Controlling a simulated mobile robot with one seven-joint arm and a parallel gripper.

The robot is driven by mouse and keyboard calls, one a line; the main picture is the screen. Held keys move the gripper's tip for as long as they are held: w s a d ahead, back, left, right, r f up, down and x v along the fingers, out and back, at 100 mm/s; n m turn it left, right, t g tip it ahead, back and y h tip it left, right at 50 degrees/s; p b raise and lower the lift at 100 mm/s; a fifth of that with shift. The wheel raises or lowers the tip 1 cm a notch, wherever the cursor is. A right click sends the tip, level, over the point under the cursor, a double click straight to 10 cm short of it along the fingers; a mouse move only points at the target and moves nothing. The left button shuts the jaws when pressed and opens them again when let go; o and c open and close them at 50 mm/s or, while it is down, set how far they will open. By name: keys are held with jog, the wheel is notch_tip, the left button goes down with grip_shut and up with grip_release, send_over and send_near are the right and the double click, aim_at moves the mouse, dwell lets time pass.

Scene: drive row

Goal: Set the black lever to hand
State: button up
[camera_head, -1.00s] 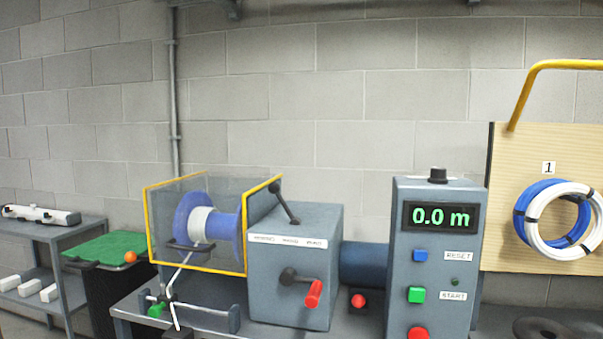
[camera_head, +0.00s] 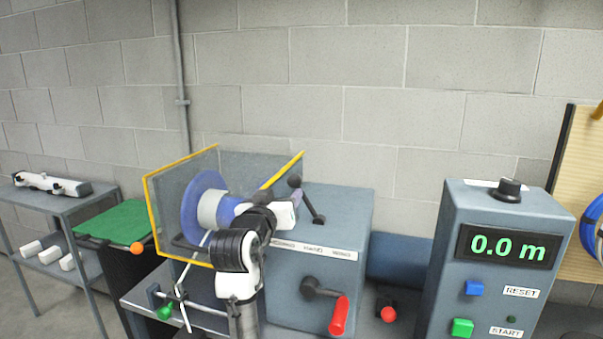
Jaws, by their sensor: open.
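The black lever (camera_head: 307,201) stands on top of the grey drive box (camera_head: 350,200), its round knob leaning to the left and its foot to the right. A label strip (camera_head: 315,248) runs along the box's top front edge; its words are too small to read surely. My gripper (camera_head: 297,203) reaches in from the lower left, close beside the lever's shaft, just below the knob. It is open. Whether a finger touches the lever, I cannot tell. My arm hides part of the spool and the box's left side.
A blue spool (camera_head: 203,205) sits behind a yellow-edged clear guard (camera_head: 150,215) at left. A red-handled crank (camera_head: 339,314) sticks out of the box's front. A console (camera_head: 455,200) reading 0.0 m stands at right.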

aim_at(292, 183)
jog(key=p+x, duration=0.4)
jog(key=x, duration=0.7)
jog(key=shift+r, duration=0.15)
jog(key=shift+w+d, duration=0.15)
jog(key=shift+w, duration=0.4)
grip_shut()
